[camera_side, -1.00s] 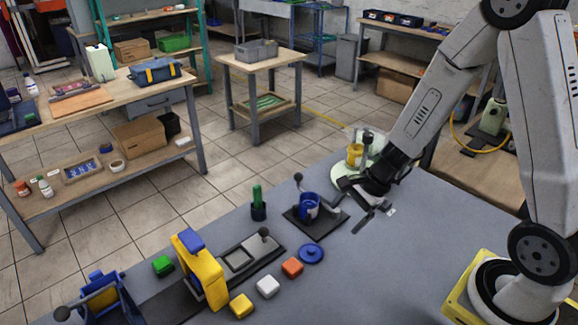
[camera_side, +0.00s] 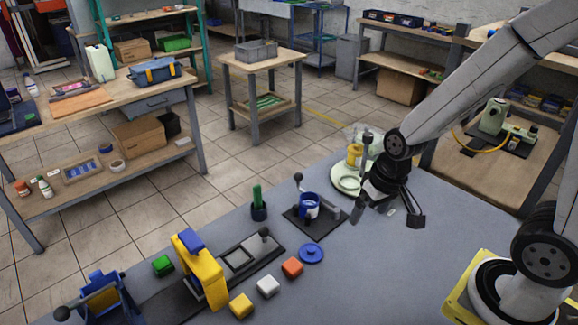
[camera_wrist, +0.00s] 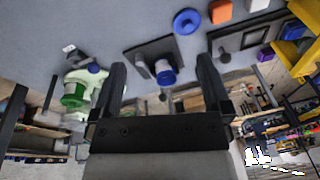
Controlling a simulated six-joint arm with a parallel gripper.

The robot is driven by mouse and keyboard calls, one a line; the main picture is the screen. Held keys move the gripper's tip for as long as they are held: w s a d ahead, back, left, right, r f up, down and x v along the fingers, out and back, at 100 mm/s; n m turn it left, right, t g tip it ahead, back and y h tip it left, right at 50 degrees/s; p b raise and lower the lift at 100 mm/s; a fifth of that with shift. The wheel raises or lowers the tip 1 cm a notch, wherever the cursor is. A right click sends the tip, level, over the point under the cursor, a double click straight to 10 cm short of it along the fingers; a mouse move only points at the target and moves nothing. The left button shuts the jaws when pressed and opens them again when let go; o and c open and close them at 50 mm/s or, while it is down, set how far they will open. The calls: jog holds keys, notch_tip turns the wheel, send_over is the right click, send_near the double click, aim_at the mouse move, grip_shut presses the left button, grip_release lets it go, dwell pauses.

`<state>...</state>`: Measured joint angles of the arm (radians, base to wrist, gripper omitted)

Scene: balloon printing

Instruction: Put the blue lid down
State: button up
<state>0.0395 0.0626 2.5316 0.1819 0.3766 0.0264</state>
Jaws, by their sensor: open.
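The blue lid (camera_side: 311,253) lies flat on the grey table in the side view, in front of the black plate (camera_side: 315,224) that holds the blue cup (camera_side: 309,206). In the wrist view the lid (camera_wrist: 187,21) is near the top, apart from the fingers, and the cup (camera_wrist: 165,74) shows between them. My gripper (camera_side: 388,214) is open and empty above the table, to the right of the cup, with its fingers spread. Nothing touches the lid.
An orange block (camera_side: 292,267), a white block (camera_side: 267,286) and a yellow block (camera_side: 241,306) lie left of the lid. A yellow press (camera_side: 203,270) stands further left. A pale round plate (camera_side: 346,181) with a yellow container (camera_side: 354,155) is behind my gripper. The table's right front is clear.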

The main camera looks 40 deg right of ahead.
jog(key=r+n, duration=0.1)
jog(key=n, duration=0.1)
jog(key=shift+r+n+t+h, duration=0.1)
jog(key=shift+n+t+h, duration=0.2)
jog(key=shift+h, duration=0.1)
dwell(0.7)
